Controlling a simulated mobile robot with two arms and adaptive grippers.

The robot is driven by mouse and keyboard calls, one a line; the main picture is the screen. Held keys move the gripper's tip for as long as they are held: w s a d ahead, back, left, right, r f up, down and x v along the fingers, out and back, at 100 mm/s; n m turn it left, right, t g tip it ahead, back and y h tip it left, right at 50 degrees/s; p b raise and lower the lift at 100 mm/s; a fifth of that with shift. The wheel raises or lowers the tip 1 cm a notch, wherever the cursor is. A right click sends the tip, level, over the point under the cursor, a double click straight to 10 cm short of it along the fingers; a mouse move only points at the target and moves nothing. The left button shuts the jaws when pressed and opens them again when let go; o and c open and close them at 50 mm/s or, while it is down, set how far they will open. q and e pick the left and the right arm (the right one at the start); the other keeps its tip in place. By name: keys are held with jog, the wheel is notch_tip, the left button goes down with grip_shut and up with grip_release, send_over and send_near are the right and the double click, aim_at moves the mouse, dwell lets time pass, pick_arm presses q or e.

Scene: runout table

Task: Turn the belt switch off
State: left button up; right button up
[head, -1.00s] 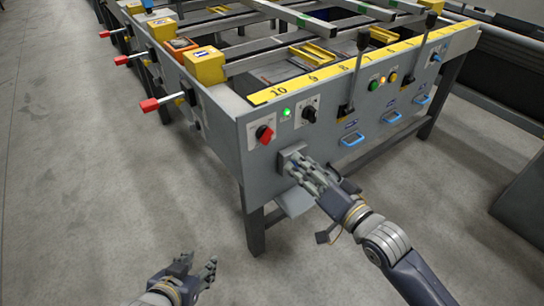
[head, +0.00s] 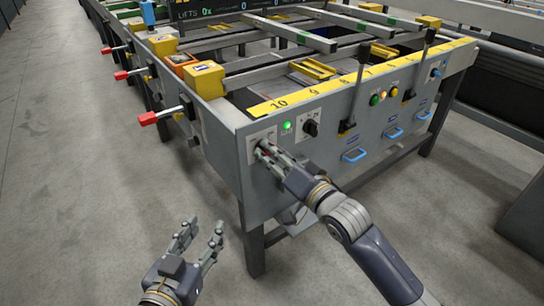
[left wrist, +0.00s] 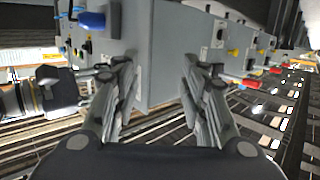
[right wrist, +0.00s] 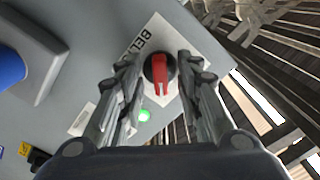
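The belt switch (right wrist: 160,74) is a red rotary knob on a black round base, on a white plate lettered "BEL…" in the right wrist view. My right gripper (right wrist: 158,66) is open, with one finger on each side of the knob; I cannot tell if they touch it. In the head view my right gripper (head: 266,152) is at the panel's left end and mostly hides the knob. A green lamp (head: 287,126) beside it is lit; it also shows in the right wrist view (right wrist: 144,115). My left gripper (head: 204,238) is open and empty, over the floor.
A black selector knob (head: 311,128) sits right of the lamp. Further right are a black lever (head: 347,125), green and yellow buttons (head: 383,97) and blue handles (head: 355,155). Red-tipped levers (head: 150,118) stick out on the table's left side. The floor at left is clear.

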pick_arm(q)
jog(key=shift+w+r, duration=0.1)
jog(key=shift+r, duration=0.2)
pick_arm(e)
jog(key=shift+w+a, duration=0.15)
jog(key=shift+w, duration=0.05)
grip_shut()
